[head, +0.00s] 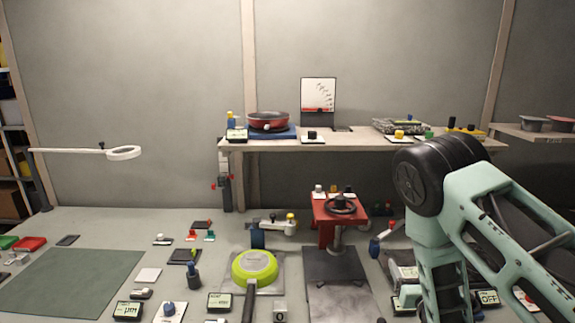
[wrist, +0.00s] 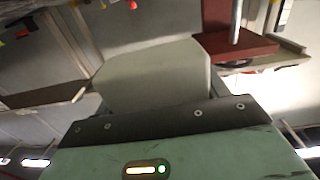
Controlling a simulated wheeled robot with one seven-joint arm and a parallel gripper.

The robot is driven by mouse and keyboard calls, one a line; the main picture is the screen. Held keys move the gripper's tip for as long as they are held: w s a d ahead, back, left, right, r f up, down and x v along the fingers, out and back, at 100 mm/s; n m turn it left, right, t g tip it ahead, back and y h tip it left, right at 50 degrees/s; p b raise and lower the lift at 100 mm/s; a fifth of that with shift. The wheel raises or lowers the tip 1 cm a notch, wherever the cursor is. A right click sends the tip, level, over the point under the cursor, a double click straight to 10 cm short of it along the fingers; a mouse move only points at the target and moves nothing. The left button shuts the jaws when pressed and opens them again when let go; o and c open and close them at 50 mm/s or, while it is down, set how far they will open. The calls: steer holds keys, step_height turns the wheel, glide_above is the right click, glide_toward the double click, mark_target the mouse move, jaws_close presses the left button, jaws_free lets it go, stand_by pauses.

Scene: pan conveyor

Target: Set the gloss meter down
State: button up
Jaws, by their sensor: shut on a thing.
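My gripper (wrist: 165,120) shows in the wrist view as a green body with a dark screwed plate and a lit status strip; its fingertips are hidden. A plain pale grey block, apparently the gloss meter (wrist: 150,75), juts out just beyond the dark plate, in the gripper's hold. Its face and underside are not visible. In the head view my arm fills the lower right, and the gripper and the held block cannot be made out there.
A red press with a black wheel (head: 340,207) stands on the bench left of my arm. A green pan (head: 254,268) lies on a plate. A grey boxy device (head: 403,272) sits close beside my arm. A raised shelf (head: 360,145) runs behind. The green mat (head: 75,282) is clear.

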steer(key=s+d+f, duration=0.1)
steer(key=s+f, duration=0.9)
steer(key=s, duration=0.3)
steer(key=shift+d+y, duration=0.3)
steer(key=shift+d, duration=0.05)
steer(key=shift+s+a+n, duration=0.1)
steer(key=shift+n, duration=0.2)
steer(key=shift+f, duration=0.1)
stand_by(0.5)
stand_by(0.4)
